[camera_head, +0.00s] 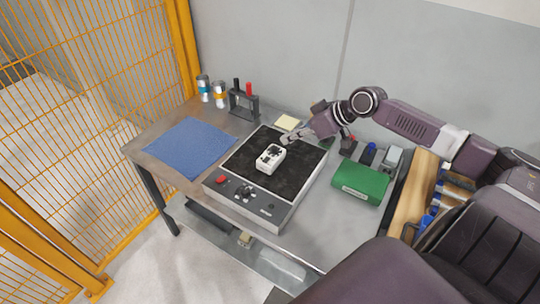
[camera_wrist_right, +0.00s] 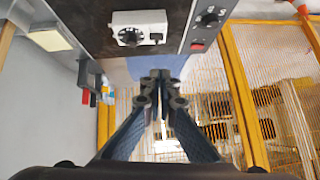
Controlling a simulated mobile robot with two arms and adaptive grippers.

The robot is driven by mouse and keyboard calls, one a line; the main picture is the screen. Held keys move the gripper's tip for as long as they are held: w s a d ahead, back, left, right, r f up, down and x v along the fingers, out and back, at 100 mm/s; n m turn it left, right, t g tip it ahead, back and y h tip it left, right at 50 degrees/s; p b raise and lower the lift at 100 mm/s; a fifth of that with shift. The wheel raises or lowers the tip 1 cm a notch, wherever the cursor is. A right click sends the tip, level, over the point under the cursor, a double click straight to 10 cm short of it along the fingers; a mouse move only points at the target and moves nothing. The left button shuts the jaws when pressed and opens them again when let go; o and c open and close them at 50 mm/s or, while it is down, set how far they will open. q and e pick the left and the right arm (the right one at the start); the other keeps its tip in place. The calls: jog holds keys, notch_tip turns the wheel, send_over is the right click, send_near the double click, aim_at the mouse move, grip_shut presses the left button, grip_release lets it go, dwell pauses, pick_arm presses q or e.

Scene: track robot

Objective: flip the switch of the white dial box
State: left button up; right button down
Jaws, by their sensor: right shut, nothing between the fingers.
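The white dial box (camera_head: 270,158) sits on the black top of a grey device in the middle of the table. Its face has a dark round dial and a small switch area beside it. It also shows at the top of the right wrist view (camera_wrist_right: 139,30), upside down. My right gripper (camera_head: 288,140) is just behind and to the right of the box in the head view, apart from it. In the right wrist view its fingertips (camera_wrist_right: 160,75) are together with nothing between them. My left gripper is not in view.
The grey device (camera_head: 262,213) has a red button and knobs on its front panel. A blue cloth (camera_head: 188,147) lies left. A green case (camera_head: 361,182) is right. Cans (camera_head: 220,94), a small rack (camera_head: 243,103) and a yellow pad (camera_head: 287,122) stand behind. An orange fence (camera_head: 85,80) is left.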

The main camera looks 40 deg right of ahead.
jog(key=p, duration=0.2)
send_over(265, 160)
jog(key=s+d, duration=0.1)
notch_tip(265, 160, down, 5)
jog(key=shift+s+f, duration=0.1)
jog(key=shift+f, duration=0.1)
notch_tip(265, 160, down, 4)
jog(key=shift+s+a+r+p, duration=0.15)
jog(key=shift+r+p, duration=0.1)
jog(key=shift+p, duration=0.25)
jog(key=shift+s+f, duration=0.1)
jog(key=shift+f, duration=0.3)
jog(key=shift+f, duration=0.1)
jog(key=shift+f+b, duration=0.25)
jog(key=shift+b, duration=0.1)
jog(key=shift+s+a+f, duration=0.1)
jog(key=shift+d+b, duration=0.25)
jog(key=shift+b, duration=0.15)
jog(key=shift+w+d+b, duration=0.3)
jog(key=shift+d+b, duration=0.1)
jog(key=shift+d, duration=0.1)
